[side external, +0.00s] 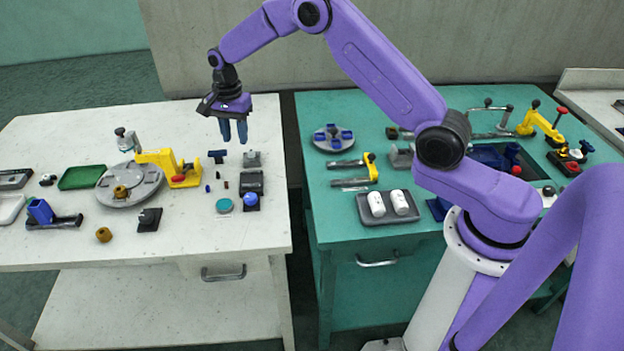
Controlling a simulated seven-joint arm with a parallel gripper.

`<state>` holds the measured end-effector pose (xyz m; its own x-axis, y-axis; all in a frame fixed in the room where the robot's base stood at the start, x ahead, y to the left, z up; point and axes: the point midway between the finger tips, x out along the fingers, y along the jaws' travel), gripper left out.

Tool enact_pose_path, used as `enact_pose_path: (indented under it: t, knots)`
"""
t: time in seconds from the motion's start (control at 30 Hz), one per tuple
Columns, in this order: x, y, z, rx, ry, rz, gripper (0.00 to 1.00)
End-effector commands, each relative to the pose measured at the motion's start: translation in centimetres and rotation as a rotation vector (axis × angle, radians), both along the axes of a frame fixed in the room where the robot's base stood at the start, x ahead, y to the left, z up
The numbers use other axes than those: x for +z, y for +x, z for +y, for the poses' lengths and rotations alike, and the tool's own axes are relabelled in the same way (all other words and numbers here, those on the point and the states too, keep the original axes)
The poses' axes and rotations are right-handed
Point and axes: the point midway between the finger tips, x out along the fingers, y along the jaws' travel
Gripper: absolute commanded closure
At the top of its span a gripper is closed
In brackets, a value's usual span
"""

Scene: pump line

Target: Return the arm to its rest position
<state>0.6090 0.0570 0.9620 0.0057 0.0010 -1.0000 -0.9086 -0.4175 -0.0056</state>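My purple arm reaches from the right over to the white table (180,246). My gripper (235,138) hangs above the back right part of that table, with its two blue fingers pointing down. A narrow gap shows between the fingers and nothing is seen in it, so it looks open and empty. The fingertips appear clear of the objects below.
The white table holds a grey round plate (145,191), a yellow clamp (185,177), a green tray (82,178) and several small parts. The teal table (330,225) holds a grey tray (391,218) with two white cylinders. A gap separates the tables.

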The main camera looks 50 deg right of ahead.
Motion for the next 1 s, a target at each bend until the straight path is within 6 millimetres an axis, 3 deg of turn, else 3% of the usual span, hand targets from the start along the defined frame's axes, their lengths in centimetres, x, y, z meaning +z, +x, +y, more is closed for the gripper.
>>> enact_pose_path:
  t: [0.2,0.5,0.77,1.0]
  knots:
    - [4.3,-5.3,4.4,0.361,0.0,-0.007,0.63]
    - [8.6,-14.9,7.7,0.849,-0.002,-0.013,0.63]
    - [10.9,-24.5,7.8,1.273,-0.002,-0.02,0.63]
    - [11.9,-33.3,5.7,1.664,-0.004,-0.028,0.63]
